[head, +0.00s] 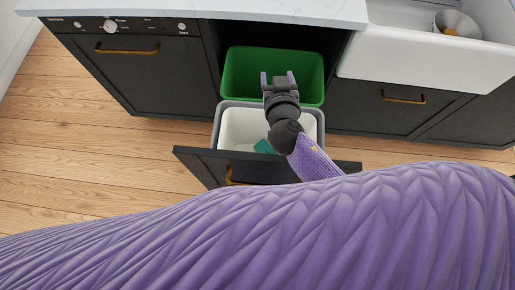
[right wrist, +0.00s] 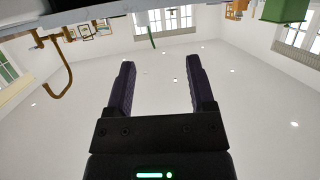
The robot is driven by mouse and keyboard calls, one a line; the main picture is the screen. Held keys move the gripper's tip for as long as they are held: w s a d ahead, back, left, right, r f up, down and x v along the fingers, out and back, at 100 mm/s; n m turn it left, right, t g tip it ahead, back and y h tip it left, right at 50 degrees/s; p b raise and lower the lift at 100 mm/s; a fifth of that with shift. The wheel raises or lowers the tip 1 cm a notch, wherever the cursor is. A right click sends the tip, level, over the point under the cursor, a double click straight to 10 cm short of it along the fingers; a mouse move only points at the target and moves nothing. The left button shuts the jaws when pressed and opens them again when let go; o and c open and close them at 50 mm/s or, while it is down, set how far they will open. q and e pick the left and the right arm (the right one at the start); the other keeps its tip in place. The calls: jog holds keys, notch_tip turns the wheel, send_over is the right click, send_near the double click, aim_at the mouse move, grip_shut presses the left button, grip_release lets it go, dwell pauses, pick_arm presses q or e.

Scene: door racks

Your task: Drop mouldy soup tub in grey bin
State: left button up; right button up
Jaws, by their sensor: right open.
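A grey-rimmed bin (head: 217,122) with a pale inside stands at the front of an open pull-out drawer. A small teal item (head: 264,147) lies in it, partly hidden by my right arm; I cannot tell what it is. My right gripper (head: 278,76) is open over the green bin (head: 240,72) behind the grey one. In the right wrist view its two fingers (right wrist: 160,78) stand apart with nothing between them. I cannot make out a mouldy soup tub in either view. My left gripper is not in view.
The dark drawer front (head: 205,168) sticks out over the wooden floor (head: 60,125). A white worktop (head: 240,8) is above on the left. A white sink (head: 400,62) with a metal pot (head: 458,22) is on the right. Floor to the left is clear.

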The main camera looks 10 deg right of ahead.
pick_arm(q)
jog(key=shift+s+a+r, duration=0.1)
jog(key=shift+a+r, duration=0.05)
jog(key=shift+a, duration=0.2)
pick_arm(e)
jog(key=v, duration=0.9)
jog(key=shift+s, duration=0.2)
